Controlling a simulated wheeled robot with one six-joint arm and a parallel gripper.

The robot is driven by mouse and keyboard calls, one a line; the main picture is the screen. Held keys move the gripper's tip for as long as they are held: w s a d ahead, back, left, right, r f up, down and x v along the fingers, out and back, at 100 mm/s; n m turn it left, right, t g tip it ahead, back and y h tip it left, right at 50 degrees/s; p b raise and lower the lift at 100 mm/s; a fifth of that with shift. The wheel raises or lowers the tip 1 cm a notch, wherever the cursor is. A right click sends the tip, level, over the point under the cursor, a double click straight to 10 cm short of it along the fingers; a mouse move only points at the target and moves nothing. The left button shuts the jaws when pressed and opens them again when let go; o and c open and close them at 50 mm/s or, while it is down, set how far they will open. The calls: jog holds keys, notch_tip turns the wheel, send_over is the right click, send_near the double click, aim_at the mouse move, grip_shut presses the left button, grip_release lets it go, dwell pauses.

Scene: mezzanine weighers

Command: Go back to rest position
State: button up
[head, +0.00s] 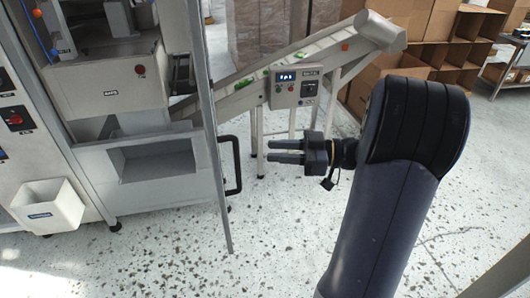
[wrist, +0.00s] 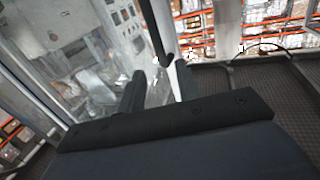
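My gripper (head: 287,151) is at the middle of the head view, pointing left, with its two dark fingers parallel and a narrow gap between them. In the wrist view the two fingers (wrist: 158,92) stand apart with nothing visible between them. A black door handle (head: 235,165) on a grey framed machine door is to the left of the fingertips, apart from them in the picture. My arm comes up from the bottom right and bends at a dark rounded joint.
An inclined conveyor (head: 318,50) with a control box (head: 295,88) stands behind my gripper. A machine cabinet with a white bin (head: 47,206) is at left. Cardboard boxes (head: 440,60) fill shelving at the back right. The speckled floor (head: 280,250) below my gripper is clear.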

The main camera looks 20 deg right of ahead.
jog(key=shift+d, duration=0.1)
dwell(0.3)
jog(key=p+x, duration=0.2)
jog(key=x, duration=0.9)
jog(key=shift+p, duration=0.35)
jog(key=shift+s, duration=0.1)
